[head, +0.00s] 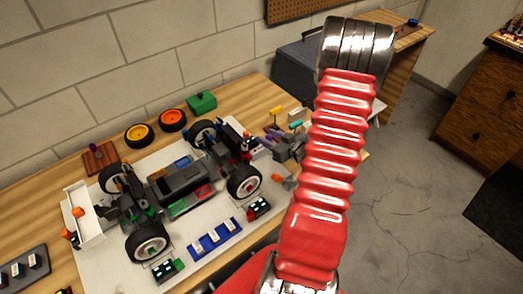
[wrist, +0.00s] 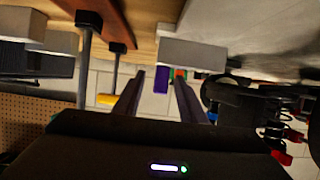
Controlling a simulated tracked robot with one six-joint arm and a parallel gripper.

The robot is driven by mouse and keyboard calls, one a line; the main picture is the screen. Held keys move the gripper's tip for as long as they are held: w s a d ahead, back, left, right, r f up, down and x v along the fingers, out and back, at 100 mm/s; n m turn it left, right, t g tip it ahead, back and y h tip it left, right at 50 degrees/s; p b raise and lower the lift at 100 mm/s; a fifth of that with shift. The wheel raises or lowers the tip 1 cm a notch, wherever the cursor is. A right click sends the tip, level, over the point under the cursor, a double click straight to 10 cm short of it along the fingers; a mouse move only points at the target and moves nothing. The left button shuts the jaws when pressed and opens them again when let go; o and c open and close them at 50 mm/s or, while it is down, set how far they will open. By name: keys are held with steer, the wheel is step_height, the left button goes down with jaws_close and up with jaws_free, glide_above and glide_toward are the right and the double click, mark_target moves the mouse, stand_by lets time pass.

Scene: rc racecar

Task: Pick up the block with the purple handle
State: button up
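In the wrist view the purple handle (wrist: 161,80) shows between the two fingers of my gripper (wrist: 158,77), beyond or at their tips. The fingers are apart, and contact with the handle cannot be told. A light grey block (wrist: 192,52) lies just above the handle in that view; their join is unclear. In the head view small purple parts (head: 268,137) show left of my red arm, among dark grey parts that are partly hidden. A reddish-brown block with a purple knob (head: 98,157) sits at the table's back left.
A yellow handle (wrist: 107,99) on a dark stem is left of my fingers in the wrist view. A teal handle (head: 296,125) stands close by. The racecar (head: 180,182) fills the mat to the left. Orange wheels (head: 139,135) and a green box (head: 202,102) line the back.

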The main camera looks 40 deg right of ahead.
steer(key=shift+c, duration=0.3)
jaws_close()
stand_by(0.5)
